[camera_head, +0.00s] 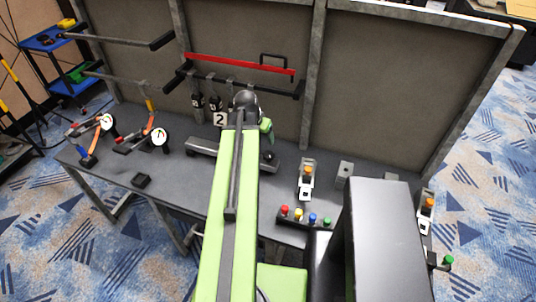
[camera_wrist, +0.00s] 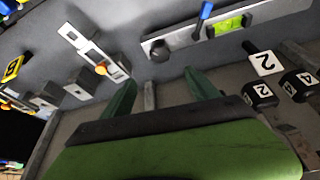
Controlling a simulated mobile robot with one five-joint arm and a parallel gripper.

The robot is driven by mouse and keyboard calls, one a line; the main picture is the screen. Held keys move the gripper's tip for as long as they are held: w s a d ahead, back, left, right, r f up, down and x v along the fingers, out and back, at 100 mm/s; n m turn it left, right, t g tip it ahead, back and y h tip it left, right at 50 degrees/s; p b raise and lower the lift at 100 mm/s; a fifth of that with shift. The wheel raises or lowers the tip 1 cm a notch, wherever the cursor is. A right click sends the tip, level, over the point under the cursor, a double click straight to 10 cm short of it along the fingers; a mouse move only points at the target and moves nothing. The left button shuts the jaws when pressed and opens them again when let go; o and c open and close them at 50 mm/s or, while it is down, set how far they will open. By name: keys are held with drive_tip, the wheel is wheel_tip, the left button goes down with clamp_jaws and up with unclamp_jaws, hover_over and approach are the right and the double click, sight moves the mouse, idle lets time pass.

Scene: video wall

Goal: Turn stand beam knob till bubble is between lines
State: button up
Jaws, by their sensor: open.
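The grey stand beam (camera_head: 203,147) lies on the bench, its middle hidden behind my arm in the head view. It also shows in the wrist view (camera_wrist: 188,38). Its dark round knob (camera_head: 269,156) is at the beam's right end; in the wrist view the knob (camera_wrist: 160,50) is at the left. A bright green vial (camera_wrist: 228,25) sits in the beam; its bubble is too small to place against the lines. My gripper (camera_wrist: 158,85) is open and empty, its green fingers apart from the knob. One finger shows above the beam in the head view.
A red bar (camera_head: 235,65) and dark weights (camera_head: 214,102) hang on the back panel. A number 2 tag is close to my gripper (camera_wrist: 264,62). A blue handle (camera_wrist: 204,14) stands by the beam. An orange-knobbed switch (camera_head: 307,175) is to the right.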

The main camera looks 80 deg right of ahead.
sight(268, 154)
drive_tip(key=b+x, duration=1.5)
drive_tip(key=x, duration=0.1)
drive_tip(key=shift+f, duration=0.45)
drive_tip(key=shift+r, duration=0.1)
drive_tip(key=shift+c, duration=0.2)
drive_tip(key=c, duration=1.2)
drive_tip(key=shift+w+a, duration=0.1)
drive_tip(key=shift+c, duration=0.5)
